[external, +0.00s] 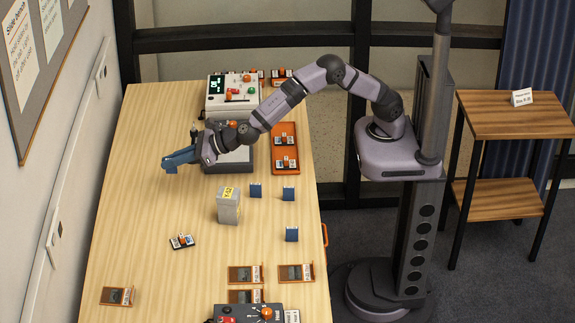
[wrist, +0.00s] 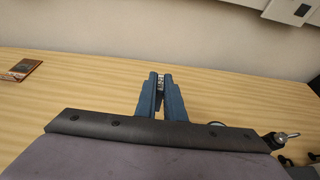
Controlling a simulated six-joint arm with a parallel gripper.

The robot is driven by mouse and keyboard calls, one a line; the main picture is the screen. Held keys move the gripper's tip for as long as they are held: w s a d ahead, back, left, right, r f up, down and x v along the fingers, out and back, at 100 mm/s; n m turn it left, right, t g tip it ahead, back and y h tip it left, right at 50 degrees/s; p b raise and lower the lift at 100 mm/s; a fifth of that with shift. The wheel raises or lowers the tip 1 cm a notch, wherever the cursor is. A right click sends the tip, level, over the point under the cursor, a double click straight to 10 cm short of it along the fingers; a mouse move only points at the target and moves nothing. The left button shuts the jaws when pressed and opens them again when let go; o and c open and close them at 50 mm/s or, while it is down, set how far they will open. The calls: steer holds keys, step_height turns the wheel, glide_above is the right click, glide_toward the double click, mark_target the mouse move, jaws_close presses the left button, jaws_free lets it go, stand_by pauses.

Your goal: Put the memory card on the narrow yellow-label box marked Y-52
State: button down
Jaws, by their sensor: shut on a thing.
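My gripper (external: 166,163) is held out over the left part of the table, with its blue fingers pointing left. In the wrist view its fingers (wrist: 161,80) are shut on a small pale, dark-patterned thing (wrist: 161,83). Only a sliver of it shows, and I cannot tell from the picture whether it is the memory card. A narrow grey box (external: 228,210) with a yellow label (external: 228,192) on top stands upright mid-table, right of and nearer the camera than my gripper. The label's print is too small to read surely.
Small blue upright pieces (external: 289,193) stand right of the box. A small black-and-orange device (external: 181,241) lies left of it. Orange-brown items (external: 245,273) lie in front, and an orange tray (external: 285,166) and control box (external: 231,107) are behind. The left table area is mostly clear.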

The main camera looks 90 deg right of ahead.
steer(key=s+a+r+n+y+p, duration=0.25)
steer(key=s+a+r, duration=0.25)
steer(key=a+r, duration=0.5)
steer(key=s+a+r+p, duration=0.3)
steer(key=s+a, duration=0.3)
steer(key=a, duration=0.1)
steer(key=m+h+p, duration=0.2)
glide_above(229, 193)
step_height(229, 193, down, 3)
steer(key=shift+f, duration=5)
steer(key=shift+f, duration=0.25)
steer(key=c, duration=1.9)
jaws_free()
steer(key=shift+r, duration=0.1)
steer(key=shift+o, duration=0.2)
steer(key=shift+r, duration=0.2)
